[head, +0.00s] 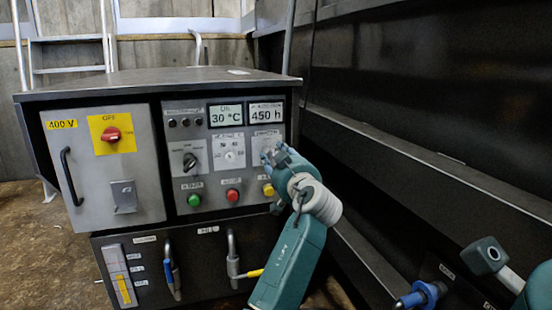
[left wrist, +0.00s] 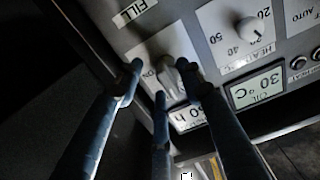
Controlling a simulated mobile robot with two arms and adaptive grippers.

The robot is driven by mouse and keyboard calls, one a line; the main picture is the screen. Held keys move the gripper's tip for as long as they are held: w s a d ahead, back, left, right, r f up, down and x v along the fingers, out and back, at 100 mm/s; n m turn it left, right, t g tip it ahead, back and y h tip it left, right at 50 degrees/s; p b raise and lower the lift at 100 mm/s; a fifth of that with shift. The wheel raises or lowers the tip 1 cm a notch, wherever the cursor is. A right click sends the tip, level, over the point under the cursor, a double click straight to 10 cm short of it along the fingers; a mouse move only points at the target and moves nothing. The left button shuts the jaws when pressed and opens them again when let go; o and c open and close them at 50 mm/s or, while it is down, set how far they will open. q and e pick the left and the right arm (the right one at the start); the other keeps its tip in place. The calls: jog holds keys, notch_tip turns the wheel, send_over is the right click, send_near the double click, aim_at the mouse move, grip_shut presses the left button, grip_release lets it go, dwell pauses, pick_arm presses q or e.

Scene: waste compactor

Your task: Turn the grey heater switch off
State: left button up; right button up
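The grey heater switch (left wrist: 168,75) sits on a white label plate beside the dial marked with temperatures in the left wrist view, where the panel appears upside down. My left gripper (left wrist: 160,77) is at the switch, its slim fingers spread around it with the knob between them. One finger is very close to the knob; I cannot tell whether it touches. In the head view my left gripper (head: 268,158) is at the right side of the control panel and hides the switch.
The control panel also has a white temperature dial (head: 229,155), a black selector (head: 190,161), green (head: 194,200), red (head: 232,195) and yellow (head: 268,190) buttons. A red main switch (head: 111,134) is on the left door. A dark wall (head: 420,130) stands close on the right.

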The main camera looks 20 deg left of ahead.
pick_arm(q)
jog(key=shift+a+r, duration=0.15)
jog(key=shift+r, duration=0.35)
notch_tip(320, 180, up, 9)
jog(key=shift+r, duration=0.1)
dwell(0.5)
